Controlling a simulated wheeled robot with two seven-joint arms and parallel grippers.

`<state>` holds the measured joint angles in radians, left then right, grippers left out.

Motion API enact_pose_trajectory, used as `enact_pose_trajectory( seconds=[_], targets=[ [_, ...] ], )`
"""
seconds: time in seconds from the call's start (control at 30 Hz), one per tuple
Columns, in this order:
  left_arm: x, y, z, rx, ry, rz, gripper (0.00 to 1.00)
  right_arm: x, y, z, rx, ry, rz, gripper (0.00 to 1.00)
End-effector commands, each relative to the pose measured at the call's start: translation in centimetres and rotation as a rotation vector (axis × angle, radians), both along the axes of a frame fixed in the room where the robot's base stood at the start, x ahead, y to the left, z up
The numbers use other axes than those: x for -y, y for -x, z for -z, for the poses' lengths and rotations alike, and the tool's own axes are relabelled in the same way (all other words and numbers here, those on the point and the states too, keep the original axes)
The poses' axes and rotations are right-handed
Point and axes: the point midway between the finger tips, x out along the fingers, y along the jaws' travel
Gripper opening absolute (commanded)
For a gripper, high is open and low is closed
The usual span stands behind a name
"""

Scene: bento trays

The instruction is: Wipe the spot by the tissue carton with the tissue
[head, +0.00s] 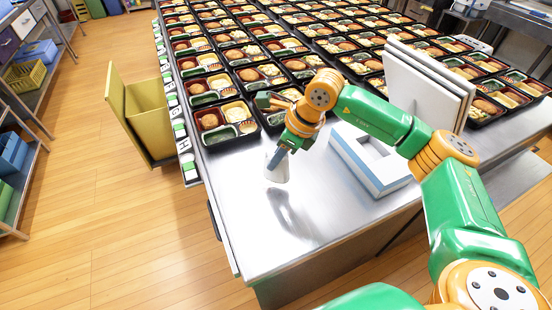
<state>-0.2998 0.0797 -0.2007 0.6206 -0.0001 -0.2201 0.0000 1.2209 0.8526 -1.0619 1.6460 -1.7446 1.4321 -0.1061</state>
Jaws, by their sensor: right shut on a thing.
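My right gripper (278,154) comes in from the right and is shut on a white tissue (277,170). The tissue hangs below the fingers, above the bare front part of the steel table (330,222). My left gripper is not in view.
Several filled bento trays (222,116) cover the table behind the gripper. White upright panels (420,90) stand at the right, behind my arm. A yellow open bin (148,118) stands beyond the table's left edge. The table's front corner is clear.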

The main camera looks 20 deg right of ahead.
Motion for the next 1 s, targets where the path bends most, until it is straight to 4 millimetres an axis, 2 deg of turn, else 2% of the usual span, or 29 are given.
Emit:
enact_pose_trajectory(
  seconds=[0.03, 0.43, 1.0],
  targets=[
    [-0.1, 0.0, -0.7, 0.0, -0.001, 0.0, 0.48, 0.1, 0.0, -0.8, 0.001, 0.0, 0.001, 0.0],
    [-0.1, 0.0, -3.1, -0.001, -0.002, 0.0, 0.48, 0.7, 0.0, -4.2, 0.001, 0.0, 0.001, 0.0],
    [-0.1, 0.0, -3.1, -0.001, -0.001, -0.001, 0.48, 0.8, 0.0, -4.3, 0.0, 0.0, 0.001, 0.0]
  ],
)
